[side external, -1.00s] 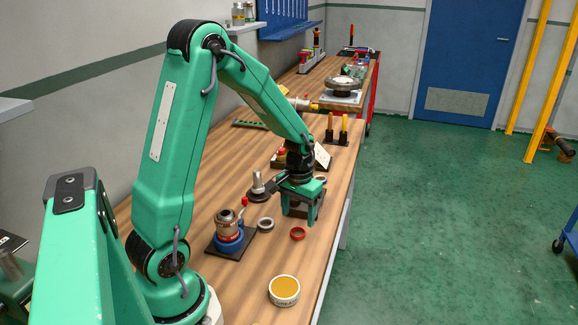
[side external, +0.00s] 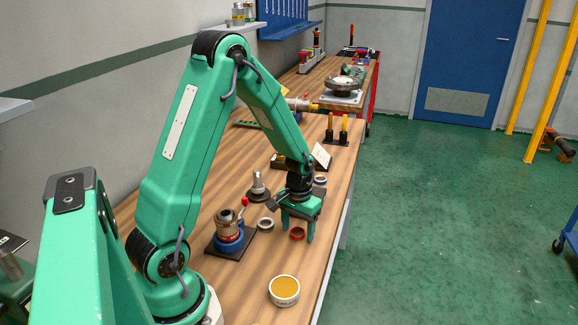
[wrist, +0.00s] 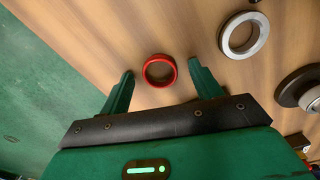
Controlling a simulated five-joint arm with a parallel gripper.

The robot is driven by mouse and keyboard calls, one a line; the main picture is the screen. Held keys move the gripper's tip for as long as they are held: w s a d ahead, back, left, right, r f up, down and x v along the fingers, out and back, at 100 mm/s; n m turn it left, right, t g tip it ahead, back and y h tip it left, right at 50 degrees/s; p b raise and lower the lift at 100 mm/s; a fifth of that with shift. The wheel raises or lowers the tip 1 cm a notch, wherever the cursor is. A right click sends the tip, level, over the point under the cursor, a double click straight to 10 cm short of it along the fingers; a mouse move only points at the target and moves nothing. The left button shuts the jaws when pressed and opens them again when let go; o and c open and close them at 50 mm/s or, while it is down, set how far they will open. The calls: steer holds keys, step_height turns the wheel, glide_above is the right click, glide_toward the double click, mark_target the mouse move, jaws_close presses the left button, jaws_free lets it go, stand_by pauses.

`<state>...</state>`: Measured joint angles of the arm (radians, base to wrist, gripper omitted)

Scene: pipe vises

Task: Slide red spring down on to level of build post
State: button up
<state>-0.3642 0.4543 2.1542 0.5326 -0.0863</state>
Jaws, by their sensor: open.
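No coil spring shows; the red part is a plain red ring (side external: 297,237) lying flat on the bench. My gripper (side external: 297,230) is over it, pointing down and open. In the wrist view the red ring (wrist: 160,84) lies between the two spread fingertips of my gripper (wrist: 161,69), with a gap on each side. A grey metal post on a dark round base (side external: 258,187), probably the build post, stands to the left and behind. Its edge shows at the right of the wrist view (wrist: 292,88). No ring is visible on it.
A grey ring (side external: 266,224) lies left of the red one. A copper and blue assembly with a red-knobbed lever (side external: 229,229) stands on a black plate further left. A round yellow-topped tin (side external: 284,289) is in front. The bench's right edge is close.

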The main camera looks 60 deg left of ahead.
stand_by(0.3)
steer(key=c, duration=1)
steer(key=shift+r, duration=0.1)
steer(key=shift+c, duration=0.2)
steer(key=shift+r, duration=0.8)
steer(key=r, duration=0.1)
steer(key=d+r, duration=0.1)
steer(key=r, duration=0.1)
steer(key=s+d+r, duration=0.2)
steer(key=d+r, duration=0.4)
steer(key=d, duration=0.4)
steer(key=shift+d, duration=0.25)
steer(key=shift+r, duration=0.1)
